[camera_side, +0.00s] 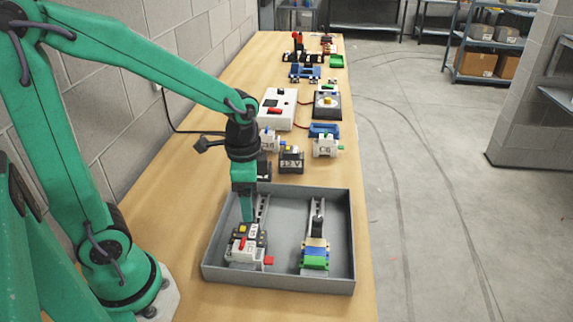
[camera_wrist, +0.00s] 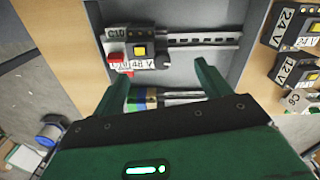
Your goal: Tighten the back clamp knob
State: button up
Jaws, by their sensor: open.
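The grey tray (camera_side: 352,235) holds two rails with parts on them. On its left rail (camera_side: 263,205) sits a grey and dark unit (camera_side: 246,252) with a yellow square, a red piece on top and a red tab at its side. It also shows in the wrist view (camera_wrist: 138,48), with labels C10 and 48 V. I cannot tell which part is the back clamp knob.
More devices line the bench further back. A block wall borders the left; the bench edge and open floor lie right.

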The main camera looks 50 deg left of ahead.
jog(key=shift+r, duration=1.95)
jog(key=shift+s+r+n+t, duration=0.25)
jog(key=shift+r+n+t, duration=0.05)
jog(key=shift+r, duration=0.2)
jog(key=s+r+n+t, duration=0.5)
jog(key=r+n, duration=0.1)
jog(key=shift+s+a+r, duration=0.2)
jog(key=shift+a+r, duration=0.1)
jog(key=shift+a, duration=0.05)
jog(key=shift+w, duration=0.1)
jog(key=w+f+m+g, duration=0.2)
jog(key=w+f+g, duration=0.3)
jog(key=w+f, duration=0.1)
jog(key=shift+d+f+m+g, duration=0.15)
jog(key=shift+d+m+g, duration=0.15)
jog(key=shift+m, duration=0.1)
jog(key=shift+f, duration=0.15)
